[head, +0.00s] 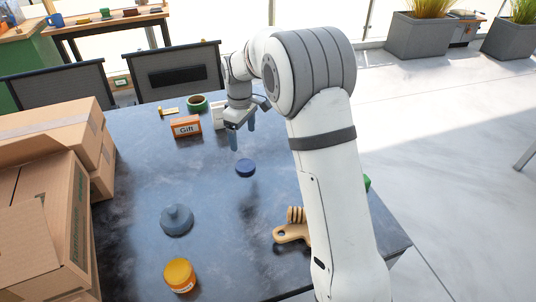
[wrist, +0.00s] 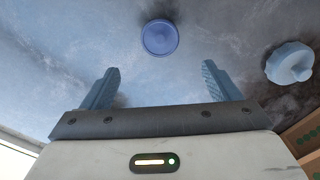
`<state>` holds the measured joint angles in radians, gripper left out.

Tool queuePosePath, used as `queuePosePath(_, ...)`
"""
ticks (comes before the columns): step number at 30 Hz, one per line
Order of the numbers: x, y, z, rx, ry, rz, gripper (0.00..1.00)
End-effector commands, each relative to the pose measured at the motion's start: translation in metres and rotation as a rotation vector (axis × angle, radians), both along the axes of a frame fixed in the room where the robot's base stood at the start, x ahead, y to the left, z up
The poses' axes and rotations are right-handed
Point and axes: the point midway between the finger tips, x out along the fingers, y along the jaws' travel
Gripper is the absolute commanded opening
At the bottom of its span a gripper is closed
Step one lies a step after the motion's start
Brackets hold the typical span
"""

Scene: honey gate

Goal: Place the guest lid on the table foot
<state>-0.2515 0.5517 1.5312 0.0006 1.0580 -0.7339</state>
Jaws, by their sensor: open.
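A small round dark-blue disc (head: 245,168), which looks like a lid, is near the middle of the dark table (head: 140,145). It shows as a blue rimmed disc in the wrist view (wrist: 160,38). A grey-blue round piece with a raised knob (head: 177,220) sits nearer the front left, and also shows at the right of the wrist view (wrist: 290,64). I cannot tell for certain which piece is the guest lid or the table foot. My gripper (head: 243,132) is open and empty, pointing down above the disc. In the wrist view the disc lies beyond and between the fingertips.
Cardboard boxes (head: 45,215) crowd the left edge. A Gift box (head: 186,126) and green ring (head: 196,103) are at the back.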

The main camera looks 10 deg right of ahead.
Motion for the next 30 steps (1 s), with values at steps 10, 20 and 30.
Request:
queuePosePath(10, -0.040, -0.031, 0.039, 0.010, -0.033, -0.148, 0.83)
queuePosePath(20, -0.139, -0.086, 0.084, 0.035, -0.091, -0.463, 0.83)
queuePosePath(30, -0.252, -0.125, 0.091, 0.072, -0.152, -0.782, 0.83)
